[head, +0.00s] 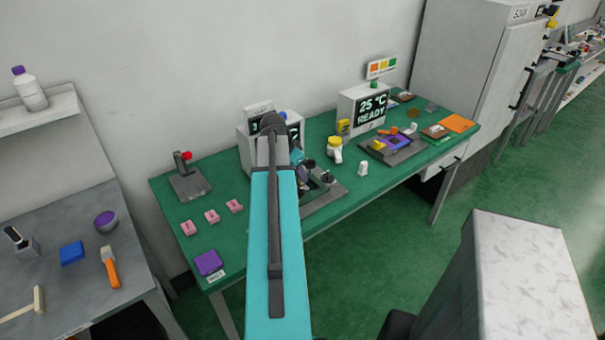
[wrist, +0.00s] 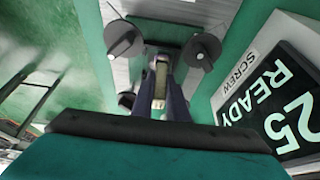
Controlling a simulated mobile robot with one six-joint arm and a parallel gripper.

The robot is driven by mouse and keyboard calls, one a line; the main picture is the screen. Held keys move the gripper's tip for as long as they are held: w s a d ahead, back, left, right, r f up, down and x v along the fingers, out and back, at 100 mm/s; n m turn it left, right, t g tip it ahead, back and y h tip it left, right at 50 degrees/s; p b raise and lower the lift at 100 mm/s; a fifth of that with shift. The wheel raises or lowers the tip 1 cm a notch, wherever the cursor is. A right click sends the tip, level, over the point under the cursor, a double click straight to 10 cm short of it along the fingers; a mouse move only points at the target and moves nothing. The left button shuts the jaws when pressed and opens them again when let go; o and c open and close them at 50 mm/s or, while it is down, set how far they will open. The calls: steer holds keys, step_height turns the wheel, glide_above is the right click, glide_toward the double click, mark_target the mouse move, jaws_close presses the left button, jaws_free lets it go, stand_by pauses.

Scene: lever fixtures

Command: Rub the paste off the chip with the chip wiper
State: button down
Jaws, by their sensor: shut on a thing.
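My gripper (wrist: 160,103) is shut on a narrow pale tan piece (wrist: 160,80), which may be the chip wiper; its shape is mostly hidden between the fingers. In the wrist view it is over a dark fixture plate with two round black knobs (wrist: 125,40). In the head view my arm covers much of the gripper, above the grey fixture (head: 326,201) at the middle of the green bench. The chip and any paste on it cannot be made out. Whether the held piece touches the fixture cannot be told.
A "25 °C READY" box (head: 361,108) stands behind and right. A yellow-capped bottle (head: 335,147) and small white cylinder (head: 363,168) are right of the fixture, before a parts tray (head: 408,151). A red-handled lever (head: 187,177), pink blocks (head: 212,216) and a purple block (head: 208,262) are left.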

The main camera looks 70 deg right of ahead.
steer(key=shift+w+a+f, duration=0.15)
steer(key=shift+w+a, duration=0.05)
steer(key=shift+a, duration=0.2)
steer(key=shift+s+d, duration=0.1)
steer(key=shift+s, duration=0.1)
steer(key=shift+s+d, duration=1)
steer(key=shift+d, duration=0.05)
stand_by(0.5)
steer(key=shift+w+a+r, duration=0.15)
steer(key=shift+w+a, duration=0.3)
steer(key=shift+a, duration=0.2)
steer(key=shift+w+a+r, duration=0.1)
steer(key=shift+w+a, duration=0.3)
steer(key=shift+a, duration=0.2)
steer(key=shift+d, duration=0.25)
steer(key=shift+s+d+f, duration=0.1)
steer(key=shift+s+d, duration=0.15)
steer(key=shift+d, duration=0.35)
steer(key=shift+s+d+f, duration=0.1)
steer(key=shift+s+d, duration=0.1)
steer(key=shift+d, duration=0.35)
